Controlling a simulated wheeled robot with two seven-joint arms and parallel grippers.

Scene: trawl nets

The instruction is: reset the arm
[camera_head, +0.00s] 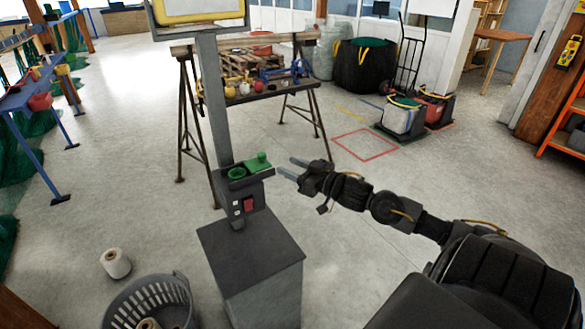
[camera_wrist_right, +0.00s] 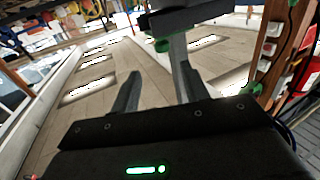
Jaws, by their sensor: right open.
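My right gripper (camera_head: 291,168) reaches in from the right in the head view, with its two fingers apart and nothing between them. Its fingertips are close to the small shelf (camera_head: 249,178) on the grey post, just right of it. I cannot tell whether they touch it. On the shelf are a green cup (camera_head: 237,173) and a green knobbed piece (camera_head: 258,162). In the right wrist view the open fingers (camera_wrist_right: 156,85) show in front of a dark block, with a green ring (camera_wrist_right: 162,45) beyond. My left gripper is not in view.
The post (camera_head: 213,100) stands on a grey pedestal (camera_head: 252,250) with a red-switch box (camera_head: 244,204). A grey basket (camera_head: 150,300) and a white spool (camera_head: 116,263) are at lower left. A trestle table (camera_head: 270,90) stands behind. The floor right of the post is mostly clear.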

